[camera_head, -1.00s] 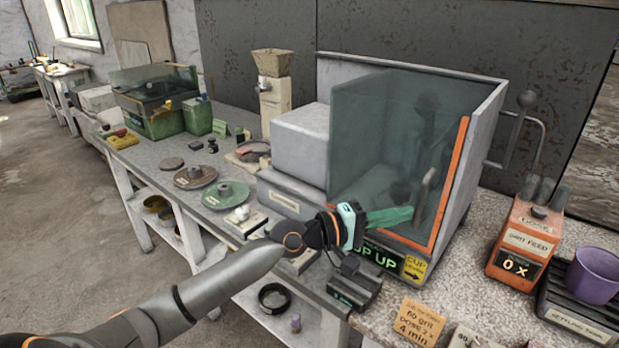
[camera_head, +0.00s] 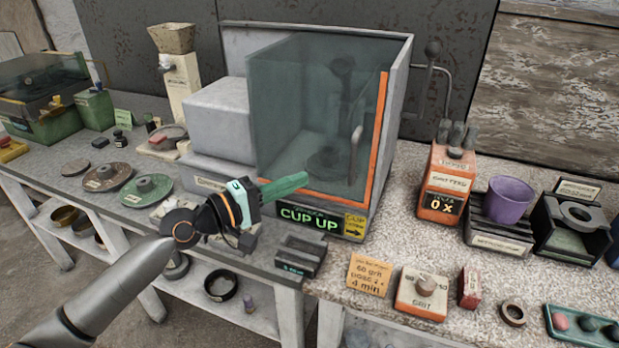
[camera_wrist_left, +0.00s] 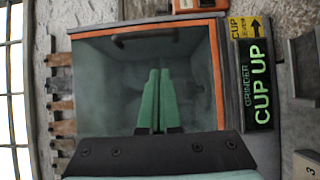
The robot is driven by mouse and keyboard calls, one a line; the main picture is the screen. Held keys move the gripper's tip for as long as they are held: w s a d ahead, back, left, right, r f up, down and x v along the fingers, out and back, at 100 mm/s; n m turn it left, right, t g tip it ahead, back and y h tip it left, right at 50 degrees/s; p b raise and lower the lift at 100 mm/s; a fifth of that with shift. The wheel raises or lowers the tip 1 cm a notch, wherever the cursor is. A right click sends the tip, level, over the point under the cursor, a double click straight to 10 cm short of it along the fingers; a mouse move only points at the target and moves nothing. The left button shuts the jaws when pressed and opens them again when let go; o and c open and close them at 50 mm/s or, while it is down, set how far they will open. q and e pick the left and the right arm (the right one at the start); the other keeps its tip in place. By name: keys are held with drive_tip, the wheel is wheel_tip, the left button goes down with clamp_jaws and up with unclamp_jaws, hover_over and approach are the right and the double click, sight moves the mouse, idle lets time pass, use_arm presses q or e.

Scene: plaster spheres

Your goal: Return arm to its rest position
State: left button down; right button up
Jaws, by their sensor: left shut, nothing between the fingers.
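My left arm comes in from the lower left of the head view. Its left gripper (camera_head: 300,181) has green fingers, which are shut together with nothing between them. The fingers point right, in front of the lower part of the grinder's glass door (camera_head: 300,110). In the left wrist view the shut green fingers (camera_wrist_left: 155,98) point at the door, with the orange frame around it. I cannot tell the exact gap between fingertips and glass. My right gripper does not show.
The "CUP UP" display (camera_head: 309,219) glows below the door. A dark empty holder (camera_head: 300,256) stands in front of it. To the right are an orange dispenser (camera_head: 445,180), a purple cup (camera_head: 509,200) and a dial box (camera_head: 421,293). Green and brown discs (camera_head: 146,190) lie on the left bench.

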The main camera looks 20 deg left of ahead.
use_arm(q)
drive_tip(key=shift+b+v, duration=0.85)
drive_tip(key=shift+v, duration=2)
